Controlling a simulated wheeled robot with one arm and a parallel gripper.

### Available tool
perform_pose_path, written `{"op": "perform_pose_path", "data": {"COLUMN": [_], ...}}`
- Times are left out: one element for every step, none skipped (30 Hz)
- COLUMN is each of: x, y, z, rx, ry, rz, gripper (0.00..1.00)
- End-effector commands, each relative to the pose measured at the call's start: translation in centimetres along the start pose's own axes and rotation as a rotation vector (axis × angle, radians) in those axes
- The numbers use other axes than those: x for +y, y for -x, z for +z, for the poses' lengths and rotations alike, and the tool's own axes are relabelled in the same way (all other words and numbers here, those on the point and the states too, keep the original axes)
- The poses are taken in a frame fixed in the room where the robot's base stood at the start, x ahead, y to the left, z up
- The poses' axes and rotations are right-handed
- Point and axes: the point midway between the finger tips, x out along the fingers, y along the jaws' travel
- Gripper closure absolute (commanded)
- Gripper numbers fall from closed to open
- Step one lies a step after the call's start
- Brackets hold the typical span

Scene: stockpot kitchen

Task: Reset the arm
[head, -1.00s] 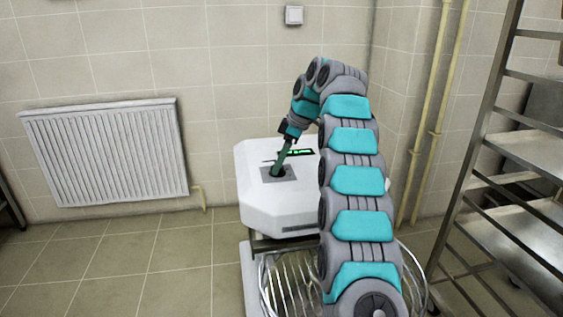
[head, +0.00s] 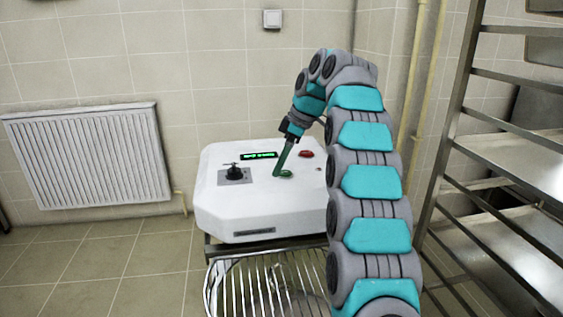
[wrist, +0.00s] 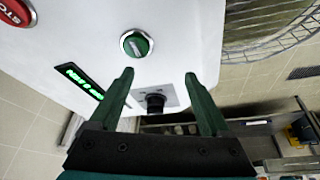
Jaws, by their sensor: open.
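My arm reaches forward in the head view, bending down over a white machine top. My gripper (head: 277,172) is open and empty; its green fingers also show spread apart in the wrist view (wrist: 159,76). In the head view the fingertips appear beside a green knob (head: 287,173). In the wrist view that green knob (wrist: 137,43) lies beyond the fingertips, and a black knob (wrist: 155,102) on a grey plate shows between the fingers. I cannot tell whether the fingers touch the panel.
The white machine (head: 262,205) carries a green-lit display (head: 258,156), the black knob (head: 233,173) and a red button (head: 306,154). A wire guard (head: 265,285) is below. A metal rack (head: 480,150) stands right, a radiator (head: 90,155) left. Floor at left is clear.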

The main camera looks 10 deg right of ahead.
Motion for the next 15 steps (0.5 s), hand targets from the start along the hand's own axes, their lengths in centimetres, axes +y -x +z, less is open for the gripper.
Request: {"op": "perform_pose_path", "data": {"x": [0.0,0.0,0.0,-0.1,-0.2,-0.5,-0.8,-1.1,-1.8,-2.3,-2.9,-3.9,-4.6,-5.4,-6.5], "y": [0.0,0.0,0.0,0.1,0.1,0.2,0.3,0.4,0.5,0.6,0.6,0.8,0.9,0.8,1.0], "z": [0.0,0.0,0.0,0.0,0.0,0.0,-0.1,-0.1,-0.1,0.0,0.0,0.1,0.1,0.3,0.5], "rx": [0.0,0.0,0.0,0.0,-0.001,-0.002,-0.003,-0.005,-0.009,-0.013,-0.018,-0.025,-0.03,-0.038,-0.048], "ry": [0.0,0.0,-0.001,-0.003,-0.006,-0.016,-0.027,-0.04,-0.063,-0.083,-0.108,-0.142,-0.167,-0.196,-0.232], "rz": [0.0,0.0,0.0,0.0,-0.001,-0.003,-0.005,-0.009,-0.014,-0.017,-0.021,-0.025,-0.026,-0.033,-0.036], "gripper": [0.19,0.19,0.19,0.19,0.19,0.19,0.19,0.19,0.19,0.19,0.19,0.19,0.19,0.19,0.19]}}
